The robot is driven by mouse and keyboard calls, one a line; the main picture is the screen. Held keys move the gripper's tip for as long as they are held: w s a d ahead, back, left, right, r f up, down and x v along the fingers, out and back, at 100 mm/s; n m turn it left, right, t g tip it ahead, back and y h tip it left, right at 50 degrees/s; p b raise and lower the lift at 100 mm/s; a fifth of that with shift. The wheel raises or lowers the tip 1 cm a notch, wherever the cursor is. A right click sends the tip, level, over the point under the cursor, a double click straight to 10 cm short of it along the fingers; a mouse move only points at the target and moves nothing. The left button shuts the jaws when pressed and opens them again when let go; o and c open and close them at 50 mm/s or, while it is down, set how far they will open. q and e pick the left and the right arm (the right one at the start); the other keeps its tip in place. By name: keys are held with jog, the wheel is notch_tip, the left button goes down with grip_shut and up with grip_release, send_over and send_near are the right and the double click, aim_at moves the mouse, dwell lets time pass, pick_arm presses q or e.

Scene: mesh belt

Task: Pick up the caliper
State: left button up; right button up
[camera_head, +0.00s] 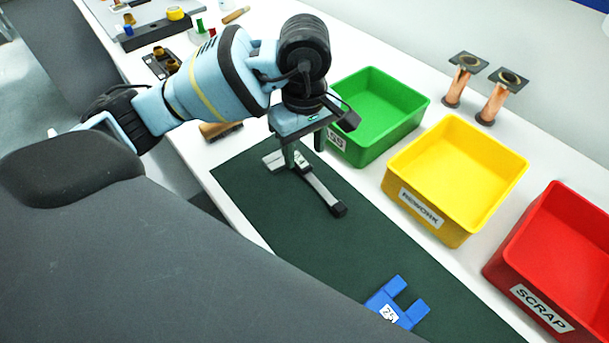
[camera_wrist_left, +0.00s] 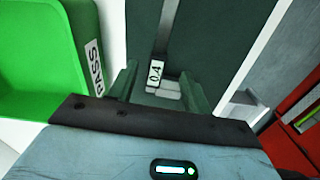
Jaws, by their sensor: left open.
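The caliper (camera_head: 323,187) is a slim silver tool with a black end. It lies on the dark green mat (camera_head: 290,222), its jaw end toward the left and its black end toward the lower right. My left gripper (camera_head: 304,150) is open above its jaw end and partly hides it. In the left wrist view the caliper (camera_wrist_left: 165,45) runs between the open green fingers (camera_wrist_left: 158,78), with a white label reading "0.4". Whether the fingers touch it, I cannot tell. My right gripper is not in view.
Green (camera_head: 375,105), yellow (camera_head: 455,180) and red (camera_head: 555,260) bins line the mat's far side. A blue U-shaped block (camera_head: 398,303) lies on the near mat. Two copper posts (camera_head: 458,85) stand behind the bins. A brush-like wooden piece (camera_head: 218,130) lies beyond the mat's left end.

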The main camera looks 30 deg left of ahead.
aim_at(306, 167)
pick_arm(q)
jog(key=shift+w+d+f, duration=0.1)
jog(key=shift+f, duration=2.05)
grip_shut()
